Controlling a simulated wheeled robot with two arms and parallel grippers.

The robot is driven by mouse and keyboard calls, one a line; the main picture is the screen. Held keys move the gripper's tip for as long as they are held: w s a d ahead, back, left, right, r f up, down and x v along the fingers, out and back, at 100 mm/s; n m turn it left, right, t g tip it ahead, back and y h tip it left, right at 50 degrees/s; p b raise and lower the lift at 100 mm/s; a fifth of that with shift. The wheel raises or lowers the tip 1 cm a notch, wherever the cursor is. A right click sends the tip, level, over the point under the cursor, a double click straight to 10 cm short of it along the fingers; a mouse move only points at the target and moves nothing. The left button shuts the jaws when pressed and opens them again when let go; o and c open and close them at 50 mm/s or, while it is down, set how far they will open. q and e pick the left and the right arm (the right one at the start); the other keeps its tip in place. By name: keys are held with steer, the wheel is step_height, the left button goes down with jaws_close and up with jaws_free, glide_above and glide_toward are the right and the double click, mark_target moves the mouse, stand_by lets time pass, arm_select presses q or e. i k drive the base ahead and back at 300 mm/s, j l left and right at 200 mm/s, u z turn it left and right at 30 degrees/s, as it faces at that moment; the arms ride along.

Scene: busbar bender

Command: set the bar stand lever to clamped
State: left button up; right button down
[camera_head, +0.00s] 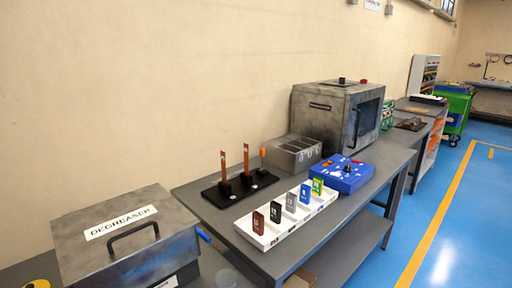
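The bar stand (236,191) is a black base on the grey workbench, left of the middle of the head view. Two upright copper bars (246,159) stand in black holders on it. Neither of my grippers is in view, and nothing touches the stand.
A white tray (262,241) with several numbered tags lies in front of the stand. A grey bin (293,154), a blue box (343,174) and a metal cabinet (337,115) stand to the right. A degreaser box (125,235) stands at left. Blue floor is open at right.

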mark_target(262, 150)
steer(key=i+l+u, duration=0.1)
steer(key=u, duration=0.35)
steer(key=l+u, duration=0.65)
steer(key=l, duration=0.55)
steer(key=l+u, duration=0.2)
steer(key=l, duration=0.55)
steer(key=k+l+u, duration=0.15)
steer(key=l, duration=1.6)
